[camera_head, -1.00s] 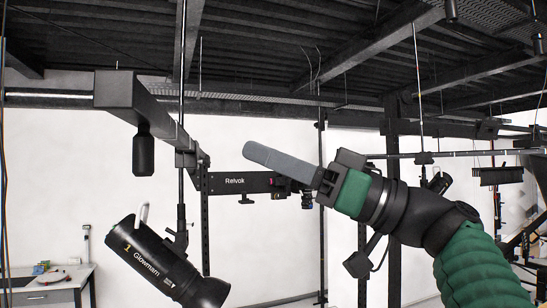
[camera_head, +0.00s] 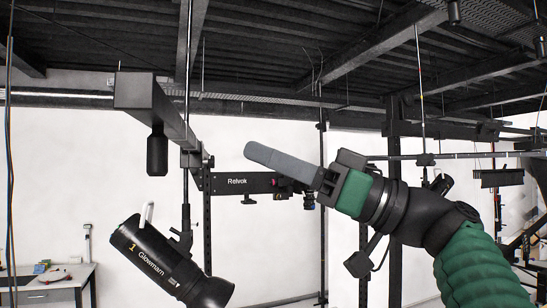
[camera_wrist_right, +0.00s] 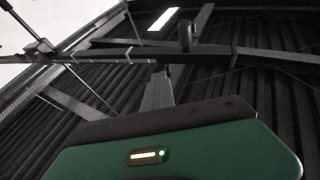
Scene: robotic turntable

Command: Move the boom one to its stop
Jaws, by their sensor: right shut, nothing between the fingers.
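The boom (camera_head: 150,95) is a dark square beam that runs from the near left back to an upright. A black handle (camera_head: 157,152) hangs under its near end. A black lamp (camera_head: 165,262) marked "1 Glowmarn" hangs tilted from a rod at the boom. My right gripper (camera_head: 252,150) is shut and empty, its grey fingers pointing left, to the right of the boom. In the right wrist view its fingers (camera_wrist_right: 158,85) reach up to a dark bar; I cannot tell whether they touch it. My left gripper is out of view.
A black bar marked "Relvok" (camera_head: 237,182) crosses behind my right fingertips. A white bench (camera_head: 62,278) stands at lower left. A second lamp (camera_head: 440,184) hangs at right behind my arm. Dark uprights and roof beams surround the space.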

